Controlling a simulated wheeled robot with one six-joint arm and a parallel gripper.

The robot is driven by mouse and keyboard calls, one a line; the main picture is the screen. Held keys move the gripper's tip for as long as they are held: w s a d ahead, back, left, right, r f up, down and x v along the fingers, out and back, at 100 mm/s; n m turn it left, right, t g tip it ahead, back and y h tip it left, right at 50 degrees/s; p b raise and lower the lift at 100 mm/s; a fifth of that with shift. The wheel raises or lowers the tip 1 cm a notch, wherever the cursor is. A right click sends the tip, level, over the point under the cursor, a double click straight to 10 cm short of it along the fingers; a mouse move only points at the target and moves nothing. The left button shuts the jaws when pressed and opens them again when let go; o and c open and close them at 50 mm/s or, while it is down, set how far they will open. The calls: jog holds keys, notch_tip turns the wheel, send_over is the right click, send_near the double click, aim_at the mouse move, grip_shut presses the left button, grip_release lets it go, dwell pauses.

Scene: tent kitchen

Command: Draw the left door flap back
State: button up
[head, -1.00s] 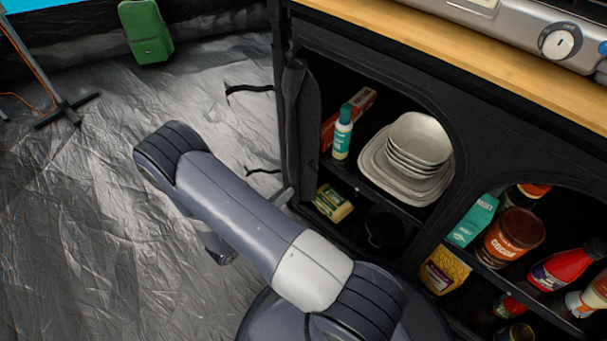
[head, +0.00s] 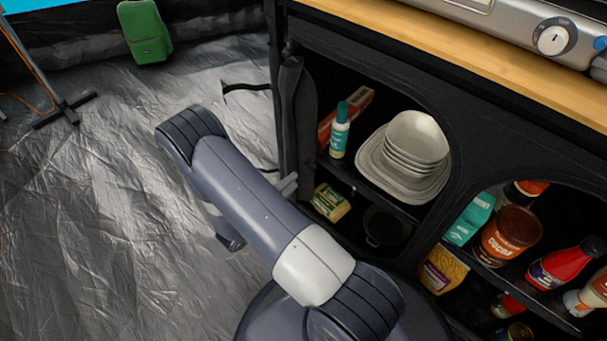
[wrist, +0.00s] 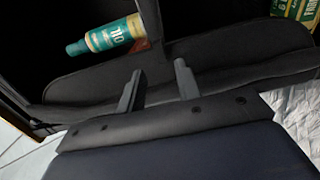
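The left door flap (head: 298,125) is dark fabric gathered in a narrow upright bunch along the left edge of the cupboard's left opening, which shows its contents. My gripper (head: 286,187) is beside the lower part of the flap in the head view, partly hidden by my arm. In the wrist view my gripper (wrist: 159,68) has its two fingers apart. Dark fabric, seemingly the flap (wrist: 215,70), lies across and beyond the fingertips. I cannot tell whether the fingers touch it.
Inside the left opening are a teal-capped bottle (head: 340,132), stacked bowls and plates (head: 408,150) and a yellow package (head: 330,202). The right opening holds jars and bottles. A wooden counter (head: 450,60) is above. A green suitcase (head: 145,32) stands on the open silver floor at left.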

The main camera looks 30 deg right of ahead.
aim_at(309, 169)
jog(key=shift+b+x, duration=0.75)
jog(key=shift+x, duration=2.25)
jog(key=shift+c, duration=0.3)
grip_shut()
